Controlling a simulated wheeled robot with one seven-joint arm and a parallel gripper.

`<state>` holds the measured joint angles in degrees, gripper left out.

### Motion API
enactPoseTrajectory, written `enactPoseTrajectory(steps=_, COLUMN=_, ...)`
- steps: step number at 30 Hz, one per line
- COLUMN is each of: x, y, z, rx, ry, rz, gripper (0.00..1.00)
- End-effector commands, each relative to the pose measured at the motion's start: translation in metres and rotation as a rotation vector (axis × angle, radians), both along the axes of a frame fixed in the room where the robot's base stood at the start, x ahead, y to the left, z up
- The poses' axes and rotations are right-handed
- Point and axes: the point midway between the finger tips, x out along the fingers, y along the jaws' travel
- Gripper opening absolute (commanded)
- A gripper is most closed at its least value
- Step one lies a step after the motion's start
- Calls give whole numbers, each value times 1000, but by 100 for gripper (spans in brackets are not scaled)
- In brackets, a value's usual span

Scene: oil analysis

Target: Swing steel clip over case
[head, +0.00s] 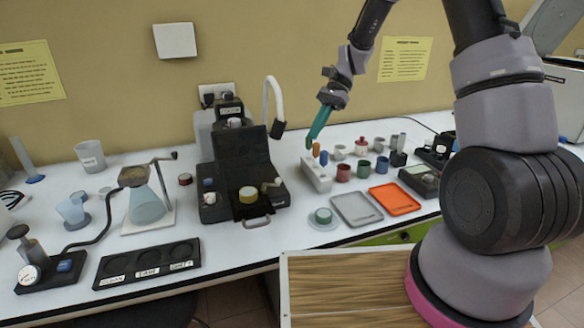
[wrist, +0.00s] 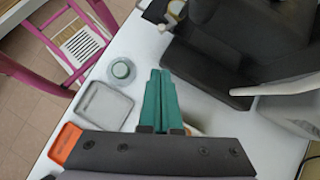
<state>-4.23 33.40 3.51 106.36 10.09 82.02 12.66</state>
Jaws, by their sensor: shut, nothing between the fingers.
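The black instrument case (head: 232,165) stands mid-bench with its lid raised. A yellowish round part (head: 248,194) sits on its front. A small pale metal piece (head: 271,184) beside that part may be the steel clip; it is too small to be sure. My gripper (head: 309,143) has teal fingers pressed together, empty. It hangs in the air to the right of the case. The fingers (wrist: 160,76) also show in the wrist view, apart from the case.
A grey tray (head: 357,208), an orange tray (head: 394,199) and a green-topped jar (head: 323,215) lie near the front edge. A white curved spout (head: 272,100) rises behind the case.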

Motion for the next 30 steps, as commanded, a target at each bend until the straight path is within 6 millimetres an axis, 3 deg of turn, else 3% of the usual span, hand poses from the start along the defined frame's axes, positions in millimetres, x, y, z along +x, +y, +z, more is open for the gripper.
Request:
enactPoseTrajectory(steps=6, x=-1, y=1, z=-2, rx=0, ry=0, rz=1, gripper=0)
enactPoseTrajectory(steps=11, x=-9, y=9, z=-15, rx=0, ry=3, rz=2, gripper=0)
enactPoseTrajectory(steps=23, x=-45, y=50, z=-77, rx=-1, ry=3, rz=3, gripper=0)
enactPoseTrajectory(steps=30, x=-65, y=74, z=-81, rx=-1, ry=-1, rz=3, gripper=0)
